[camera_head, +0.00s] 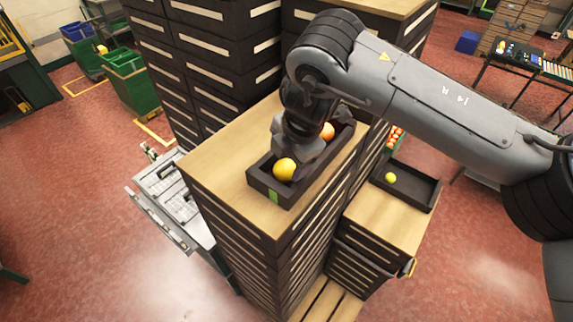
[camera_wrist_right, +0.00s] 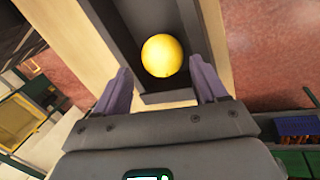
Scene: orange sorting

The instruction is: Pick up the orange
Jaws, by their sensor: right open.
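An orange fruit (camera_head: 327,131) lies in the far part of a long dark tray (camera_head: 266,184), partly hidden behind my right arm. A yellow round fruit (camera_head: 284,169) lies near the tray's front end. My right gripper (camera_head: 296,163) points down over the tray at the yellow fruit. In the right wrist view, the yellow fruit (camera_wrist_right: 163,55) shows between and slightly beyond the two spread purple-grey fingers of the gripper (camera_wrist_right: 160,75). The gripper is open, with nothing held. The orange fruit is not visible in the wrist view. My left gripper is not in view.
The tray stands on a tall drawer cabinet's wooden top (camera_head: 222,165). A lower cabinet at right carries another dark tray (camera_head: 412,188) with a small yellow fruit (camera_head: 390,178). More tall drawers (camera_head: 215,50) stand behind. The wooden top left of the tray is clear.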

